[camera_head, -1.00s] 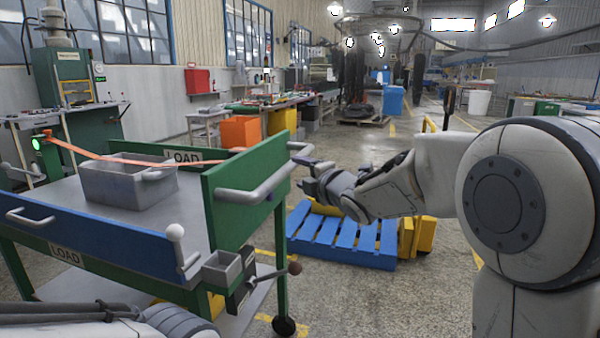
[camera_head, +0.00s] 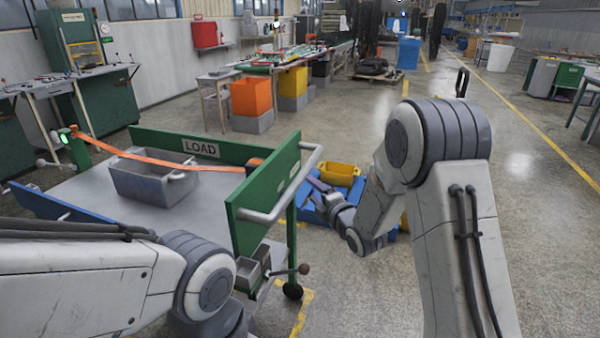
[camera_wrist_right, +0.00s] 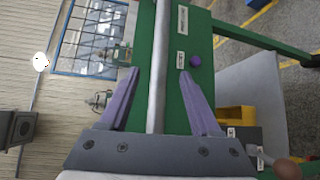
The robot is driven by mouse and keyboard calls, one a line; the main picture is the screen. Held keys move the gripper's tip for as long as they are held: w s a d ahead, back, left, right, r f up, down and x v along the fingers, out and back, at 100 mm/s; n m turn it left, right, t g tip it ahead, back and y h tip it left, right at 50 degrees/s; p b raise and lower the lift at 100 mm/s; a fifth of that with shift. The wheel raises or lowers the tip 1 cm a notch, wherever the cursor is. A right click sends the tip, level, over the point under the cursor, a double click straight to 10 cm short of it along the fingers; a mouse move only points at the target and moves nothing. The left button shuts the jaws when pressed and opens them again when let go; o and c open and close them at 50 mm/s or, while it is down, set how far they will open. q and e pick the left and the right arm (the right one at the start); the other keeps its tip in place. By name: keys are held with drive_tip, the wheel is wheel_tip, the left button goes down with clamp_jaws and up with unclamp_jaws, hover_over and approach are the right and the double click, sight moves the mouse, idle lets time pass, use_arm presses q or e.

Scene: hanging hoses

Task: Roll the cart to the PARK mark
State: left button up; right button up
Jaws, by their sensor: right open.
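The cart (camera_head: 80,208) has green end panels, a blue side panel and a LOAD label (camera_head: 201,148). A grey tubular handle (camera_head: 290,190) runs along its right green panel (camera_head: 262,185). My right gripper (camera_head: 318,186) is near that panel, beyond the handle in the head view. In the right wrist view its purple fingers (camera_wrist_right: 158,88) are open, with the grey handle (camera_wrist_right: 161,40) running between them in the picture; contact cannot be told. My left forearm crosses the lower left, but its gripper is not in view. No mark reading PARK is visible.
An orange strap (camera_head: 170,163) runs from a green-lit post (camera_head: 77,150) across the cart, above a grey bin (camera_head: 150,180). A lever with a brown knob (camera_head: 303,269) sticks out below the panel. A blue pallet (camera_head: 312,208) with yellow bins (camera_head: 340,174) lies behind.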

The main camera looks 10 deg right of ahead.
sight(300, 179)
drive_tip(key=p+x, duration=0.1)
drive_tip(key=x, duration=0.8)
drive_tip(key=shift+w+a, duration=0.1)
drive_tip(key=shift+w, duration=0.05)
clamp_jaws()
idle(1.1)
